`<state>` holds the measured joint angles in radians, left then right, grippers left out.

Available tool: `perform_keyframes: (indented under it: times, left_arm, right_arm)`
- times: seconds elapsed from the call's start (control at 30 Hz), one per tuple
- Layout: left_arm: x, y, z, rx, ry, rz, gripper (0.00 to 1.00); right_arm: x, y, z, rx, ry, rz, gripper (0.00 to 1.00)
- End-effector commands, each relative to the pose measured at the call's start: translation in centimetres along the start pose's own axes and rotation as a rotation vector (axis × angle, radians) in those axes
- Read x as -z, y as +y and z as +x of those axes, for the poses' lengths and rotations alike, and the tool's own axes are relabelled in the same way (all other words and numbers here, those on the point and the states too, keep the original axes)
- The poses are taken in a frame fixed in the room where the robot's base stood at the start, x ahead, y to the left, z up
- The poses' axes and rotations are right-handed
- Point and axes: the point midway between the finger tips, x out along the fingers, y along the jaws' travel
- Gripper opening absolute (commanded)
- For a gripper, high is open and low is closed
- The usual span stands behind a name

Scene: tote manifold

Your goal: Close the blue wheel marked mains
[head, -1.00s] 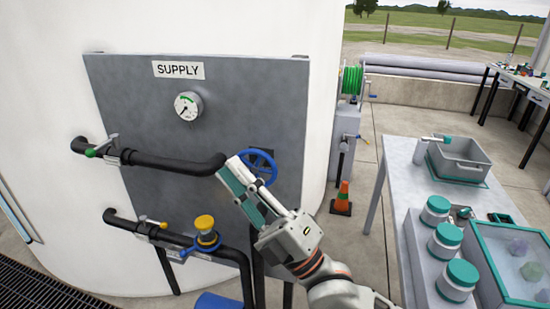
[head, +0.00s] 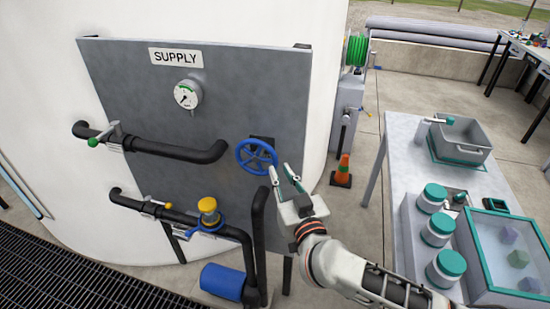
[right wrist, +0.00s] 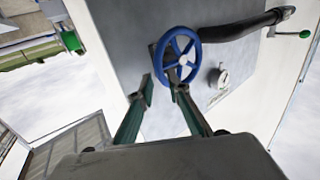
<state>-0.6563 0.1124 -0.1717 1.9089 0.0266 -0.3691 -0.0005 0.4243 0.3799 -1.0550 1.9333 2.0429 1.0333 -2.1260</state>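The blue spoked wheel (head: 257,156) is mounted on the grey panel (head: 150,75), right of the upper black pipe's end. It also shows in the right wrist view (right wrist: 188,48). No mains marking is readable. My right gripper (head: 281,173) is just below and right of the wheel in the head view, its two fingers apart. In the right wrist view the open fingers (right wrist: 161,82) point at the wheel, and one fingertip overlaps its lower rim. I cannot tell whether they touch. Nothing is held between them. My left gripper is out of view.
Below, a yellow-capped valve (head: 208,210) with a blue ring sits on the lower pipe. A gauge (head: 187,94) is above the wheel. An orange cone (head: 342,170) and a table (head: 404,135) with jars and totes stand to the right.

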Motion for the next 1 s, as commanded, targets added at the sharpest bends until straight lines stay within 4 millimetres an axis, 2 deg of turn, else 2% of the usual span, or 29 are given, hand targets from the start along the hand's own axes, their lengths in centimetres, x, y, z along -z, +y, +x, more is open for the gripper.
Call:
perform_keyframes:
  times: [0.2, 0.4, 0.73, 0.77, 0.8, 1.0]
  left_arm:
    - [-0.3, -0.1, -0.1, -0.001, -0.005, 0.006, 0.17]
    - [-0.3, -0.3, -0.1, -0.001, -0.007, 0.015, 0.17]
    - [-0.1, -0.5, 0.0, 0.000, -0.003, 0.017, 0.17]
    - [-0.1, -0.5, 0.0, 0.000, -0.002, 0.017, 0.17]
    - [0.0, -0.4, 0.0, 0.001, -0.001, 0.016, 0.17]
    - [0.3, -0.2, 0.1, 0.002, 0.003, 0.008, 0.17]
  right_arm:
    - [0.1, 0.0, 3.5, -0.001, 0.002, 0.000, 0.17]
    - [0.1, 0.0, 5.5, 0.000, 0.003, -0.001, 0.17]
    - [0.1, 0.0, 5.9, 0.000, 0.003, -0.001, 0.17]
    - [0.1, 0.0, 5.8, 0.000, 0.003, -0.001, 0.12]
    - [0.1, 0.0, 5.8, 0.000, 0.003, -0.001, 0.01]
    - [0.1, 0.0, 5.8, 0.000, 0.003, 0.000, 0.00]
